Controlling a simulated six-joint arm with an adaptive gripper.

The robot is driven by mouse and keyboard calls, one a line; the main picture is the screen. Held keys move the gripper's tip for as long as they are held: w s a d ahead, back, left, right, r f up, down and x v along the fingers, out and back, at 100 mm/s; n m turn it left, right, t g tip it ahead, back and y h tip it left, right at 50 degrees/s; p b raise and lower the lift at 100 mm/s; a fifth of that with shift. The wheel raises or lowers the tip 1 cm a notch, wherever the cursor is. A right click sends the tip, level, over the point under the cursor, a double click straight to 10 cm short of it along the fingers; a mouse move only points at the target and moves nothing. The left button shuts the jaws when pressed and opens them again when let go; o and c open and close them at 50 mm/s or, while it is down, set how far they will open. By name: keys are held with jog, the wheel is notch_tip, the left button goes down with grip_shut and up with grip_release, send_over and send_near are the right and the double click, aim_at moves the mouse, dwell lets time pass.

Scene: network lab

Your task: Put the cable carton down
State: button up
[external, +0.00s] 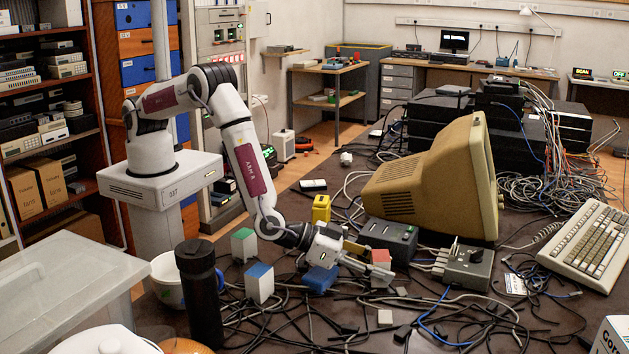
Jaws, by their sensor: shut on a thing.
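A small white carton with a red top (381,257) is at my gripper (376,264), right of the table's middle. I take it to be the cable carton; no label on it is readable. My gripper reaches in from the left, almost level, and its fingers are shut on this carton, one crossing its near face. The carton looks upright and low over the table (402,337). I cannot tell whether its underside touches the table or the cables there.
A blue box (321,279), a blue-topped carton (259,283) and a green-topped carton (243,245) stand to the left. A dark box (388,241) is close behind and a grey switch box (464,267) to the right. Loose cables cover much of the table.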

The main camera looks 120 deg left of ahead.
jog(key=shift+f, duration=0.15)
jog(key=o, duration=1.3)
jog(key=shift+f, duration=0.1)
jog(key=shift+r, duration=0.2)
jog(key=shift+v, duration=6)
jog(key=shift+f, duration=0.1)
